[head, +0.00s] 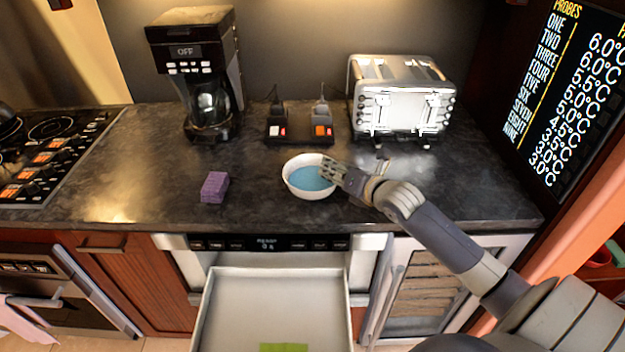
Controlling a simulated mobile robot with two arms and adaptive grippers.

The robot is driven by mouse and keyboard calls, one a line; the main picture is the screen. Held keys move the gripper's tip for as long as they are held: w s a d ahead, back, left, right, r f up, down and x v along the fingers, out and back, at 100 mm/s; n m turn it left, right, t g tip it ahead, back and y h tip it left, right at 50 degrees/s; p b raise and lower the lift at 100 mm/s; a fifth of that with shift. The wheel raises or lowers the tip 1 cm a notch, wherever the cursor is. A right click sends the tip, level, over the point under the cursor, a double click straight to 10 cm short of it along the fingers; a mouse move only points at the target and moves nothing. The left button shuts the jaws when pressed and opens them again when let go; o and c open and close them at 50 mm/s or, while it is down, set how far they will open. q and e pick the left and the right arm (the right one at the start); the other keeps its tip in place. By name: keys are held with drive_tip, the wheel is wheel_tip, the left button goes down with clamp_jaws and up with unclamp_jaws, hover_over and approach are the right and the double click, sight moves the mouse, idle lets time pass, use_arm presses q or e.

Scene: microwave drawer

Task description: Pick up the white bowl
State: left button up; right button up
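The white bowl (296,189) stands upright on the dark countertop, with a light blue inside or contents. My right gripper (331,172) reaches in from the right, with its fingers at the bowl's right rim and partly over its opening. The fingers hide part of that rim. I cannot tell whether they are closed on it or only beside it. My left gripper is not in view.
A purple sponge-like block (215,187) lies left of the bowl. Behind stand a coffee maker (200,60), a power strip with plugs (299,132) and a toaster (402,100). Below, the microwave drawer (275,300) is open, with something green (284,347) inside.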

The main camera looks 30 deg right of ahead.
sight(328, 169)
drive_tip(key=x, duration=0.3)
drive_tip(key=shift+w+p, duration=0.3)
drive_tip(key=shift+p, duration=0.05)
drive_tip(key=shift+w+f, duration=0.15)
drive_tip(key=shift+w, duration=0.05)
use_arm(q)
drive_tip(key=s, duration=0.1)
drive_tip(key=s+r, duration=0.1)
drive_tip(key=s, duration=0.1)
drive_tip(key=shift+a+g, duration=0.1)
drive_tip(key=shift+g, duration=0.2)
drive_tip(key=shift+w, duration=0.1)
use_arm(e)
clamp_jaws()
drive_tip(key=shift+s, duration=0.1)
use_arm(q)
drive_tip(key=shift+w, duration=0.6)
